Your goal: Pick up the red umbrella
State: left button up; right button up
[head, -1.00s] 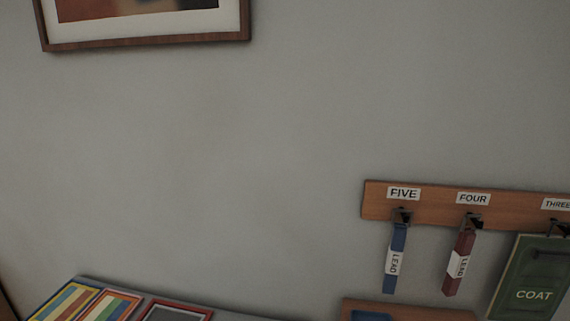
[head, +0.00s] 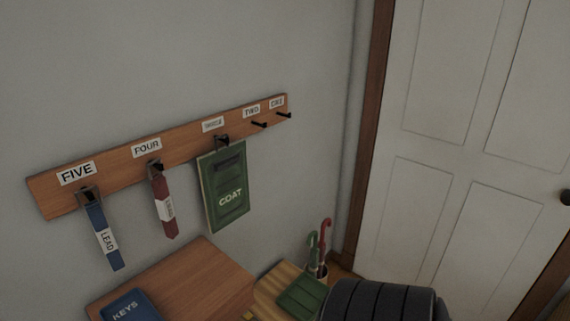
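A red umbrella (head: 325,241) with a curved handle stands upright in a holder (head: 321,274) in the corner by the door. Only its upper part shows. A green umbrella (head: 311,245) stands beside it on the left. Neither of my grippers shows in the head view.
A wooden hook rail (head: 170,150) on the wall holds a blue lead (head: 96,225), a red lead (head: 164,200) and a green coat card (head: 226,188). A wooden cabinet (head: 205,275) stands below. A dark rounded object (head: 380,303) is in front of the holder. A white door (head: 470,130) is at right.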

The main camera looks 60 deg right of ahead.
aim_at(322, 243)
jog(key=k+l+z, duration=0.15)
jog(key=k+z, duration=0.25)
jog(key=k, duration=0.25)
jog(key=i+l+z, duration=0.1)
jog(key=z, duration=0.3)
jog(key=i+l+z, duration=0.15)
jog(key=l+z, duration=0.25)
jog(key=i+z, duration=0.1)
jog(key=z, duration=0.3)
jog(key=i+l+z, duration=0.1)
jog(key=z, duration=0.3)
jog(key=i+l, duration=0.2)
jog(key=l, duration=0.15)
jog(key=i+l+u, duration=0.1)
jog(key=i+l, duration=0.3)
jog(key=l, duration=0.25)
jog(key=i+l+u, duration=0.1)
jog(key=l, duration=0.25)
jog(key=i+l, duration=0.25)
jog(key=u, duration=0.5)
jog(key=l+u, duration=0.15)
jog(key=u, duration=0.3)
jog(key=l+u, duration=0.1)
jog(key=u, duration=0.4)
